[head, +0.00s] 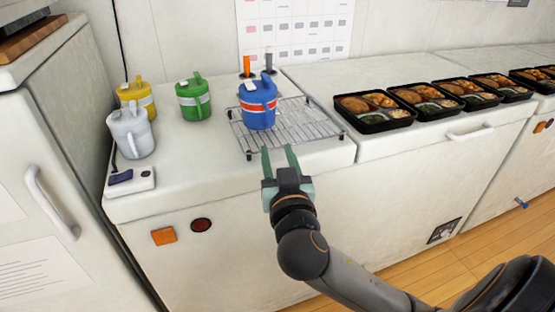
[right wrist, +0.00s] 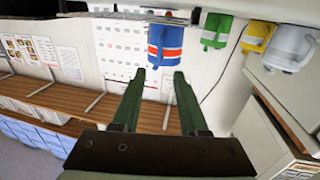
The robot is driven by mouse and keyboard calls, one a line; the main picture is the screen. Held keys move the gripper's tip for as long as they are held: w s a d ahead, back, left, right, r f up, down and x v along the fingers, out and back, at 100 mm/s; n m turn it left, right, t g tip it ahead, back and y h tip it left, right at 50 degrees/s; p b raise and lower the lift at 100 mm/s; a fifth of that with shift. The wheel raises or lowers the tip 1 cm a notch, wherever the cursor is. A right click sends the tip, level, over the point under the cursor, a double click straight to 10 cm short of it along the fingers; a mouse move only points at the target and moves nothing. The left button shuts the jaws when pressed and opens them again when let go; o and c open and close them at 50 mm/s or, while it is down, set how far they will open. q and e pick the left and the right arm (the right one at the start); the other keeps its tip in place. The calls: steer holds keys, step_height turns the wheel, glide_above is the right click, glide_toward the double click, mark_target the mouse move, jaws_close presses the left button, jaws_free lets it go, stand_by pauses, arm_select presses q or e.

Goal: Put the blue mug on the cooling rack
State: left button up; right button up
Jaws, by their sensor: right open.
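The blue mug (head: 257,108), with a white and red band, stands upright on the wire cooling rack (head: 300,128) toward its left part. It also shows in the right wrist view (right wrist: 166,44), where the picture is turned over. My right gripper (head: 279,150) is open and empty at the front edge of the rack, apart from the mug. Its two green fingers (right wrist: 154,78) have a clear gap between them in the right wrist view. My left gripper is not in view.
Yellow (head: 135,97), green (head: 193,100) and white (head: 130,132) mugs stand left of the rack. A power strip (head: 131,181) lies at the front left. Several filled bento trays (head: 374,124) line the counter at right. An orange-handled and a grey-handled item stand behind the mug.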

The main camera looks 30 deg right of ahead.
steer(key=s+a+f+n+g+y, duration=0.1)
steer(key=a+f+n+g+y, duration=0.2)
steer(key=f, duration=0.7)
steer(key=s+a+f+n+g+y, duration=0.1)
steer(key=s+a+f+n+y, duration=0.2)
steer(key=f, duration=0.7)
steer(key=s+a+f+g+y, duration=0.1)
steer(key=s+a+f+y, duration=0.1)
steer(key=s+a+f, duration=0.2)
steer(key=s+a+f+n+g+y, duration=0.1)
steer(key=s+a+f+g+y, duration=0.1)
steer(key=s+f, duration=0.5)
step_height(320, 180, down, 4)
steer(key=shift+a+r+n+y, duration=0.1)
steer(key=shift+a+n+y, duration=0.25)
steer(key=shift+a, duration=0.5)
